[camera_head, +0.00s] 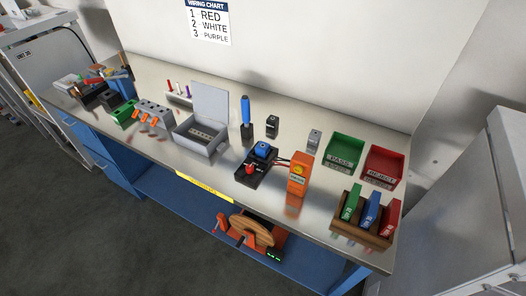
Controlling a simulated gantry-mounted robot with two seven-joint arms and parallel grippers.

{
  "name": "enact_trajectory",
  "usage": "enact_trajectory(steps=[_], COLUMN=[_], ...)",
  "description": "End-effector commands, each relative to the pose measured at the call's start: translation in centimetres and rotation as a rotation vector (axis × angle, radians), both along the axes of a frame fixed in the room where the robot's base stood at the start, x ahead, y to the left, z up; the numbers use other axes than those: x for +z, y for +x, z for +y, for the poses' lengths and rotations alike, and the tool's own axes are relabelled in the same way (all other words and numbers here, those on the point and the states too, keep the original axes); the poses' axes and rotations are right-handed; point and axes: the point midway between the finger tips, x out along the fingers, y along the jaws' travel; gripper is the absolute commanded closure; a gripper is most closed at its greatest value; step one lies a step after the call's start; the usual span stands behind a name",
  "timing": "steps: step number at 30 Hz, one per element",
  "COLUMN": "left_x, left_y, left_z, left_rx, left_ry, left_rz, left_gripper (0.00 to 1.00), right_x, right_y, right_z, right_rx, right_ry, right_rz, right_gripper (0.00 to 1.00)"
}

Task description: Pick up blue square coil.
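A blue, squarish block (264,149), which looks like the blue square coil, sits on a black base (254,172) near the middle of the workbench. A red knob (250,168) is on the same base, in front of the block. The block is small in the view, so its windings cannot be made out. Neither of my grippers is in view.
An orange meter (298,172) with leads stands right of the base. A blue-handled tool (246,110) stands upright behind it. An open grey box (202,135) is to the left. Green (344,140) and red (383,151) bins and a wooden rack (362,233) are right.

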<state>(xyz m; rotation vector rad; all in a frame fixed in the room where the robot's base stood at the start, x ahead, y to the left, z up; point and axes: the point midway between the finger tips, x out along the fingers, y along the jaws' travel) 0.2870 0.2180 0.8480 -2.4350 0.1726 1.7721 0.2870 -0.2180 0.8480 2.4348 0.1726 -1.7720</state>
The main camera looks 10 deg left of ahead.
Motion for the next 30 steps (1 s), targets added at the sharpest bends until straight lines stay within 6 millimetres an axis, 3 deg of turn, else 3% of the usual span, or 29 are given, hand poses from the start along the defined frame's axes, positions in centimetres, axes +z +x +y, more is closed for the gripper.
enact_trajectory(steps=[12,27,30], left_x=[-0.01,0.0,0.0], left_y=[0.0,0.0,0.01], left_z=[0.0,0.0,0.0], left_rx=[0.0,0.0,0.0], left_ry=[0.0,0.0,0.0], left_rz=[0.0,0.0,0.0], left_gripper=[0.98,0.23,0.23], right_x=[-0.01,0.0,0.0], right_y=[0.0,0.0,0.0], right_z=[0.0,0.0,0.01], right_rx=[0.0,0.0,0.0], right_ry=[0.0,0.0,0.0], right_rz=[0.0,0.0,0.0], right_gripper=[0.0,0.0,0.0])
